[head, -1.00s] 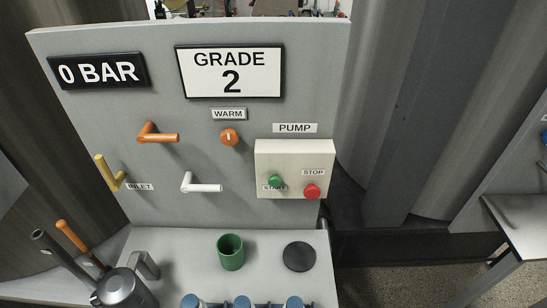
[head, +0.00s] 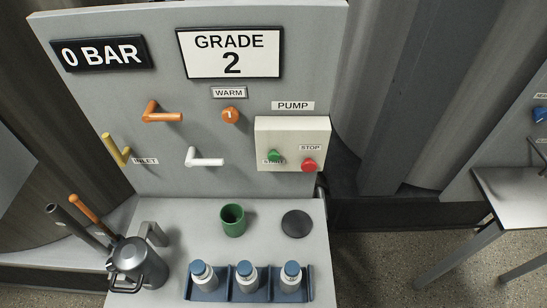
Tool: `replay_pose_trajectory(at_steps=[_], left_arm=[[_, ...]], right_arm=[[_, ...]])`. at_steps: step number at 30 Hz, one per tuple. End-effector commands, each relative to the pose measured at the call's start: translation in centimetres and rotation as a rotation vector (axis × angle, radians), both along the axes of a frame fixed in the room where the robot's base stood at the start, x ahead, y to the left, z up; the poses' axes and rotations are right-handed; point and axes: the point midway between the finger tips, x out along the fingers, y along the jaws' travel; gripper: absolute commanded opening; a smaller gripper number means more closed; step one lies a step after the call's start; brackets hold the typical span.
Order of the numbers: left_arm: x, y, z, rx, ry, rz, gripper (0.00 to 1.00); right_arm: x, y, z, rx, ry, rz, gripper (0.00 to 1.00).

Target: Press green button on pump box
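The pump box (head: 292,132) is a cream box on the right side of the grey panel (head: 230,180), under a label reading PUMP. Its green button (head: 273,156) sits at the lower left, by a START label that it partly covers. A red button (head: 309,165) sits to its right, under a STOP label. Nothing touches either button. Neither of my grippers shows in the head view.
The panel has a 0 BAR display (head: 102,54), a GRADE 2 sign (head: 230,53), orange, yellow and white handles and an orange knob (head: 231,115).

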Motion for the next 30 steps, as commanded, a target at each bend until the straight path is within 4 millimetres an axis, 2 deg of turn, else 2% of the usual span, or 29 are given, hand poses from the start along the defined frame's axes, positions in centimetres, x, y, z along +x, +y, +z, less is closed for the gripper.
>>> replay_pose_trajectory(at_steps=[30], left_arm=[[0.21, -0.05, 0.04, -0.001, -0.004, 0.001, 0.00]], right_arm=[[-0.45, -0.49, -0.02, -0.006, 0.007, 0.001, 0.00]])
